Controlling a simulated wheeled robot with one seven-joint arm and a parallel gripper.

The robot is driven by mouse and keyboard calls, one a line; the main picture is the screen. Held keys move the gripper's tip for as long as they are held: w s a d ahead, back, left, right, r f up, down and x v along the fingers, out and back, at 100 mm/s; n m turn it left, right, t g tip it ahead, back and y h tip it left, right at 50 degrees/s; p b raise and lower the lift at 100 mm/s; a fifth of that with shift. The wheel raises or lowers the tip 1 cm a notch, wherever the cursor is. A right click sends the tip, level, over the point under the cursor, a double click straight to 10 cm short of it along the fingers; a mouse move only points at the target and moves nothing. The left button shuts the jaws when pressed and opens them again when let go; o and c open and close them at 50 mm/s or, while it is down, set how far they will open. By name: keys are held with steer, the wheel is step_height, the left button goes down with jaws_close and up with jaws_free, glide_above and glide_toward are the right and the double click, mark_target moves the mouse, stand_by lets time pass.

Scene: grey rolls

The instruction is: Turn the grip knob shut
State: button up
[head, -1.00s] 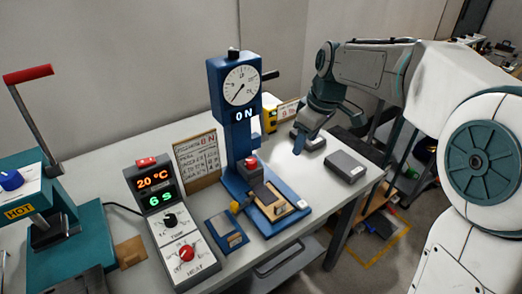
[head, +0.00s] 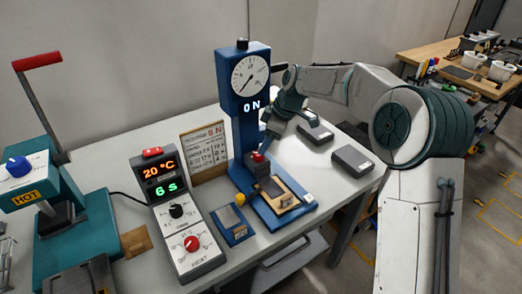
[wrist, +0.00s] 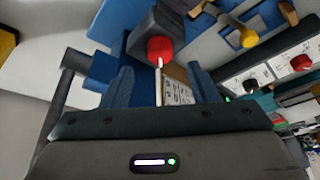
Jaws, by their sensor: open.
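The red grip knob (head: 258,156) sits on a dark grip block low on the blue force stand (head: 229,110). The stand has a round dial and a display reading 0 N. In the wrist view the red knob (wrist: 160,48), with a white mark, appears just beyond and between my two blue fingers. In the head view my gripper (head: 268,138) is beside the stand's column, just above and to the right of the knob. Whether a finger touches the knob cannot be told.
A sample plate (head: 283,193) lies on the stand's base in front of the knob. A yellow knob (head: 240,199) is at the base's left. A heater controller (head: 180,215) and a teal press (head: 60,215) stand left. Grey blocks (head: 352,160) lie on the right.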

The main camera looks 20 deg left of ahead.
mark_target(258, 155)
steer(key=x, duration=0.5)
steer(key=shift+f, duration=0.1)
steer(key=c, duration=1)
